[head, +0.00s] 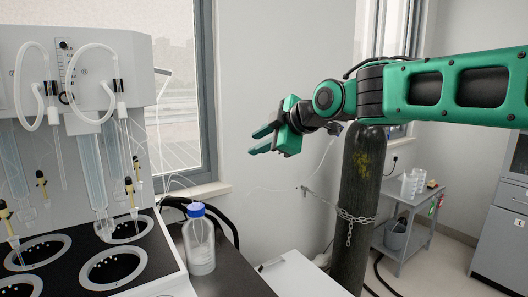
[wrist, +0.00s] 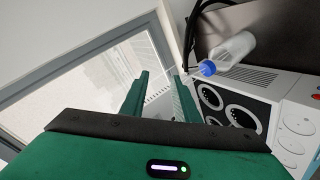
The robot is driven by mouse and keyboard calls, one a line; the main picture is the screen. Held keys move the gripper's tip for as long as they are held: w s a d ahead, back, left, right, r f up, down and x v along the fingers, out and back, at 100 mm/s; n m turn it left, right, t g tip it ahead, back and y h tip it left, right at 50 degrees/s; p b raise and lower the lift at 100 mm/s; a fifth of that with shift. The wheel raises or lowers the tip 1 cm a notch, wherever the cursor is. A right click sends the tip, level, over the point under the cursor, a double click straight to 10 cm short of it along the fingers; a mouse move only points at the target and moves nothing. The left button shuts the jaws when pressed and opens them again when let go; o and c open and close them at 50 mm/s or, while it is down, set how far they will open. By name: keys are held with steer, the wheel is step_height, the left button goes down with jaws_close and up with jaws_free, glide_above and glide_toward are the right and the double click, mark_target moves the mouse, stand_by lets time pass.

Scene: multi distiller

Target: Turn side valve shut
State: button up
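The distiller (head: 90,50) is a white unit at the left of the head view, with glass tubes, white hoses and a black deck with round wells. Several small yellow-and-black valves (head: 130,186) hang on its tubes; I cannot tell which is the side valve or how any is turned. In the wrist view the black deck (wrist: 215,118) lies right of the fingers. My green gripper (head: 256,141) is in the air to the right of the distiller, apart from it, pointing left. Its two fingers also show in the wrist view (wrist: 158,88), spread with nothing between them.
A blue-capped bottle (head: 199,248) stands on the dark bench beside the distiller. A tall dark gas cylinder (head: 358,195), chained to the wall, stands below my arm. A grey cart (head: 408,200) stands at the back right. The air between gripper and distiller looks clear.

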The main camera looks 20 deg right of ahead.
steer(key=shift+s+d+f+m+h, duration=0.15)
steer(key=shift+s+d+f+m, duration=0.15)
steer(key=shift+d+f, duration=0.15)
steer(key=shift+s+d+f+m+h, duration=0.15)
steer(key=shift+d+f+m, duration=0.2)
steer(key=shift+f, duration=0.2)
